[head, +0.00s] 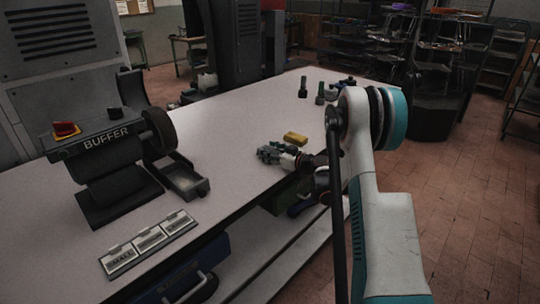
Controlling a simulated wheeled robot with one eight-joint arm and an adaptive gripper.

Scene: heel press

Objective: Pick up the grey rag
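My gripper (266,153) is low over the right part of the white workbench (225,130), near its front edge, with its fingers pointing left. It is small and dark here, and I cannot tell whether it is open or shut. I cannot make out a grey rag; the gripper and arm hide part of the bench. A yellow block (295,138) lies on the bench just behind my gripper.
A buffer machine (105,155) with a wheel stands at the left, with a small metal tray (187,181) beside it. Labelled plates (148,243) lie in front. Two dark green bottles (303,87) (320,95) stand farther back. The bench middle is clear.

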